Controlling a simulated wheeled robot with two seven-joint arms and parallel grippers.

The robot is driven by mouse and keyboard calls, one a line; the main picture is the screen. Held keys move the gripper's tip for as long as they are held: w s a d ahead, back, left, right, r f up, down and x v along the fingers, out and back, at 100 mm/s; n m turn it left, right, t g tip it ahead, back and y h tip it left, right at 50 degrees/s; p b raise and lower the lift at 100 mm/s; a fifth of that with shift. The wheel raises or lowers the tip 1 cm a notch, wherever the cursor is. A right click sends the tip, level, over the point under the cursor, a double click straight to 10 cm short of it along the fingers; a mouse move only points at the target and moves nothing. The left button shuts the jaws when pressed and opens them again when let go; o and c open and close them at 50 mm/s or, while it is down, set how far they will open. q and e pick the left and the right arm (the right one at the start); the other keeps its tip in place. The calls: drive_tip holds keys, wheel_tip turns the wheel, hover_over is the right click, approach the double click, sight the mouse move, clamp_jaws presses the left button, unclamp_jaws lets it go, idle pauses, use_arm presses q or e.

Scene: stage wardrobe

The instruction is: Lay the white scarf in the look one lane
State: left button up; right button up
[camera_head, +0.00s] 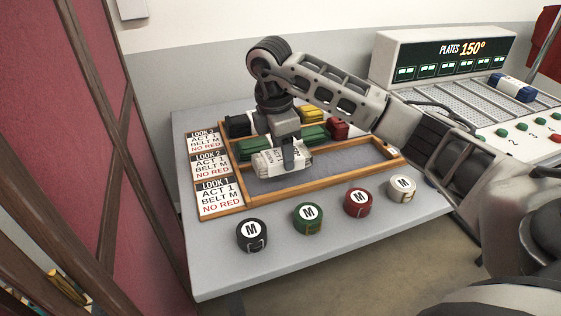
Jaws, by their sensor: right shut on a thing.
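My right gripper (290,156) is shut on the white scarf (266,165), a folded white bundle with a printed label. It holds the scarf over the left part of the front lane of the wooden-framed tray (290,193), beside the LOOK 1 card (217,197). I cannot tell whether the scarf touches the lane floor. The rest of the look one lane (340,167) looks bare and grey. My left gripper is not in view.
Green bundles (312,136), a red one (338,129), a yellow one (311,115) and a black one (237,125) lie in the lanes behind. Black (252,235), green (307,219), red (357,203) and white (401,189) rolls marked M line the table's front. A plates machine (440,55) stands right.

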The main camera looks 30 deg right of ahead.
sight(279, 155)
drive_tip(key=shift+w+a+f, duration=0.1)
drive_tip(key=shift+a+f, duration=0.1)
drive_tip(key=shift+f, duration=1.7)
drive_tip(key=o, duration=0.7)
drive_tip(key=r, duration=0.4)
drive_tip(key=a+r+p, duration=0.1)
drive_tip(key=r, duration=0.3)
drive_tip(key=r+p, duration=0.1)
drive_tip(key=r, duration=0.3)
drive_tip(key=shift+w+a+r, duration=0.15)
drive_tip(key=shift+w+a, duration=0.05)
